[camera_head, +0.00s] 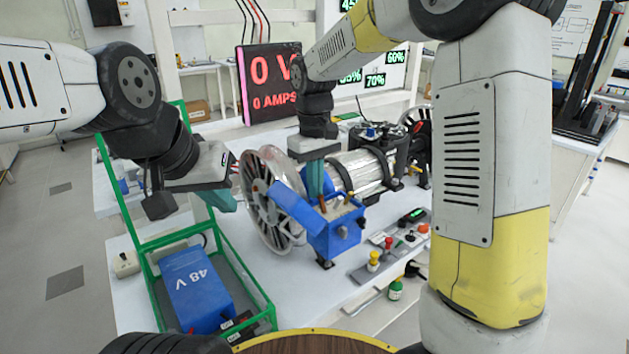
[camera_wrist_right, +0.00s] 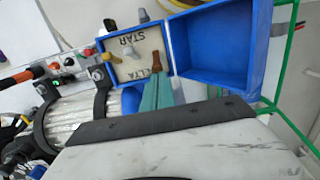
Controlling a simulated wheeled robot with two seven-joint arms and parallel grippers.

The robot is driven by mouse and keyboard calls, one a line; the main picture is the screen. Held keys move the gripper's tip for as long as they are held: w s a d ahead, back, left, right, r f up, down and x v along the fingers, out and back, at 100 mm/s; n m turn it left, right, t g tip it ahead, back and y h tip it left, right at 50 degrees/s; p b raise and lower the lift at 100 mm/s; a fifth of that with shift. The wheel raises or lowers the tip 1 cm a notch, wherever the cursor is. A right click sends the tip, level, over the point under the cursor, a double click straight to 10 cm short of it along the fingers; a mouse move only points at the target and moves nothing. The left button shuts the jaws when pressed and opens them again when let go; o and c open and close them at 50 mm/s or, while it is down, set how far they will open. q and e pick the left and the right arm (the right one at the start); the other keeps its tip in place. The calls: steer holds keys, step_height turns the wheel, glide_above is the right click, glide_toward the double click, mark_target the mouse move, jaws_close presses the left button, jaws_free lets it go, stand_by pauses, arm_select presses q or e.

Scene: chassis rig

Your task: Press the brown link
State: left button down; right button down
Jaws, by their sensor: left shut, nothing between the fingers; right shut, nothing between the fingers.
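The brown link (camera_wrist_right: 156,60) stands on the pale plate (camera_wrist_right: 129,45) marked DELTA and STAR, inside a blue terminal box (camera_wrist_right: 223,40) with its lid open. My right gripper (camera_wrist_right: 158,90) is shut and empty, its teal fingertips close beside the brown link; I cannot tell whether they touch it. My left gripper (camera_head: 226,202) is shut and empty, left of the silver wheel (camera_head: 270,200).
A silver ribbed motor (camera_head: 358,172) lies behind the box. A green frame (camera_head: 140,255) holds a blue 48 V battery (camera_head: 198,295). Buttons (camera_head: 373,258) line the right front. A display (camera_head: 270,82) reads 0 V, 0 AMPS.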

mark_target(321, 195)
steer(key=shift+s+d+r+t, duration=0.1)
steer(key=shift+s+t, duration=0.05)
steer(key=shift+t, duration=0.15)
steer(key=shift+s+d+r+t+y, duration=0.2)
steer(key=shift+s+d+t+y, duration=0.1)
steer(key=shift+t+y, duration=0.2)
steer(key=t+y, duration=0.1)
steer(key=s+d+t+y, duration=0.1)
steer(key=shift+s+r+t, duration=0.2)
steer(key=shift+s+t, duration=0.1)
steer(key=shift+s+d, duration=0.25)
steer(key=shift+s, duration=0.1)
steer(key=shift+r, duration=0.15)
steer(key=shift+r, duration=0.65)
